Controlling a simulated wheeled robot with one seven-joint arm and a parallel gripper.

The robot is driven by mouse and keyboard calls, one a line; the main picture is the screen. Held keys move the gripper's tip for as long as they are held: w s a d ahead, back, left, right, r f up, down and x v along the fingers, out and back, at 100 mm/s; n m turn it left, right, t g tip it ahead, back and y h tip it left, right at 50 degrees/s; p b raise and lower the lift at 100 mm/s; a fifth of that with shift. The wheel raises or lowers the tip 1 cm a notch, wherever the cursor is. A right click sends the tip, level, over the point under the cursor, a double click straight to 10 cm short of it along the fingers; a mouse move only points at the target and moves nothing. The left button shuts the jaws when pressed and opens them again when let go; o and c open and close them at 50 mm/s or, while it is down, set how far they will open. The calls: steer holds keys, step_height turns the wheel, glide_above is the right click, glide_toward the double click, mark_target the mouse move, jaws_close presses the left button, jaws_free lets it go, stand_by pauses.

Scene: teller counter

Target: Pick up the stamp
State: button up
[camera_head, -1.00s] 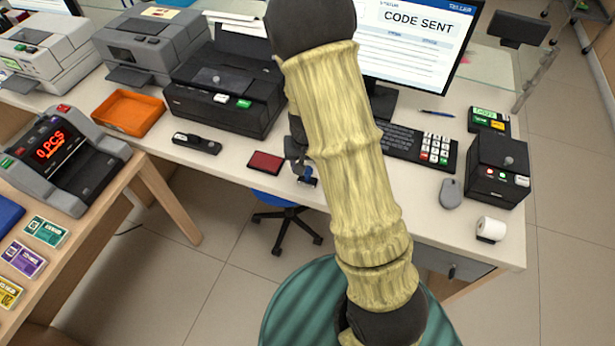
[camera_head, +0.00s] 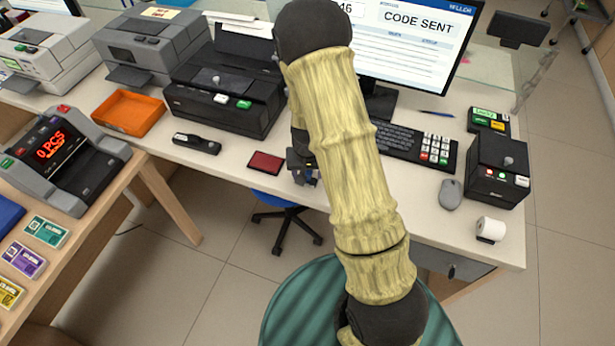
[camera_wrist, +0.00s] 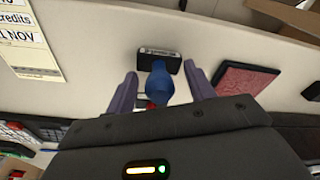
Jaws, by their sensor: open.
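The stamp (camera_wrist: 158,82) has a blue knob handle and a black base, and it stands near the counter's front edge in the wrist view. In the head view only a little blue of the stamp (camera_head: 310,177) shows, beside my arm. My gripper (camera_wrist: 162,80) is open, with one finger on each side of the blue handle. I cannot tell whether the fingers touch it. In the head view my gripper (camera_head: 298,170) is mostly hidden behind my own arm.
A red ink pad (camera_head: 265,163) lies just left of the stamp on the counter (camera_head: 225,160). A black handheld device (camera_head: 196,143) lies farther left. The keyboard (camera_head: 410,145), mouse (camera_head: 451,194) and paper roll (camera_head: 491,229) are to the right.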

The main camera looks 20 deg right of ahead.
steer(key=c, duration=1.1)
step_height(320, 180, up, 10)
steer(key=shift+r, duration=0.1)
steer(key=o, duration=0.5)
steer(key=shift+c, duration=1.4)
